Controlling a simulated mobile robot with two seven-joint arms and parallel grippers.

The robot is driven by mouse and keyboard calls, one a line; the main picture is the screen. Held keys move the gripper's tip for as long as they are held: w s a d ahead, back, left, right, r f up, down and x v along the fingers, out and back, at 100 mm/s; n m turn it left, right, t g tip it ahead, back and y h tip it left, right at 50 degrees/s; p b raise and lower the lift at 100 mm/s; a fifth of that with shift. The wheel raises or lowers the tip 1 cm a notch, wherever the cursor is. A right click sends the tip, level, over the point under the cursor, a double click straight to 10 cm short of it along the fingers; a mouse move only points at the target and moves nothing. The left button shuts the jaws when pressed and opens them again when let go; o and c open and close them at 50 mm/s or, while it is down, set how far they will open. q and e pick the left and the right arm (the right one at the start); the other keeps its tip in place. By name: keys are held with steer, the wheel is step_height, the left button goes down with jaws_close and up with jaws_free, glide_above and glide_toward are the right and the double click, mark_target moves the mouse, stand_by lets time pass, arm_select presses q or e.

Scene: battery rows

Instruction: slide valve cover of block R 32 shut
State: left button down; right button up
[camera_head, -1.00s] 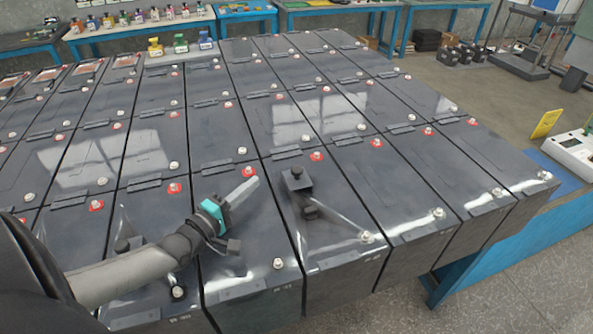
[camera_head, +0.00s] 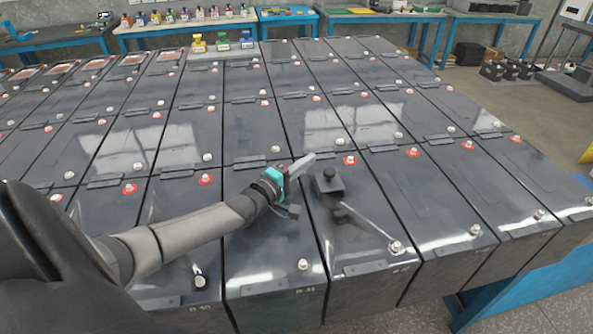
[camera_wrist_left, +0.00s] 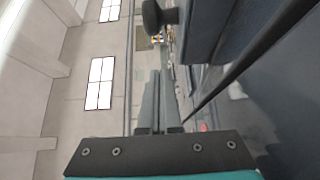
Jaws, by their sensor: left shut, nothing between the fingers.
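Block R 32 (camera_head: 372,232) is a dark battery block in the front row; its label is too small to read surely. Its black valve cover (camera_head: 327,183), a square plate with an upright knob, sits on the top. A dark round valve part (camera_head: 343,214) shows in front of the cover. My left gripper (camera_head: 304,163) is shut and empty. Its tips are close to the cover's far left side; I cannot tell whether they touch. My right gripper is not in view.
Block R 31 (camera_head: 270,255) lies under my left forearm, with a small black part (camera_head: 285,211) on it. Metal terminals such as the front one (camera_head: 395,247) stand up from the blocks. Blue benches (camera_head: 380,15) stand behind. Open floor shows at the right.

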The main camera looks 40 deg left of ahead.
mark_target(315, 187)
arm_select(q)
steer(key=d+p, duration=0.1)
steer(key=s+d+p, duration=0.1)
steer(key=d, duration=0.1)
steer(key=shift+r, duration=0.1)
steer(key=shift+s+d, duration=0.15)
steer(key=shift+d, duration=0.25)
steer(key=shift+s+d, duration=0.1)
steer(key=shift+s+d+p, duration=0.25)
steer(key=shift+d+p, duration=0.05)
steer(key=shift+p, duration=0.3)
steer(key=s+d+p, duration=0.2)
steer(key=d, duration=0.1)
steer(key=s+d+p, duration=0.2)
steer(key=s+d, duration=0.1)
steer(key=shift+s+d, duration=0.5)
steer(key=shift+d, duration=0.05)
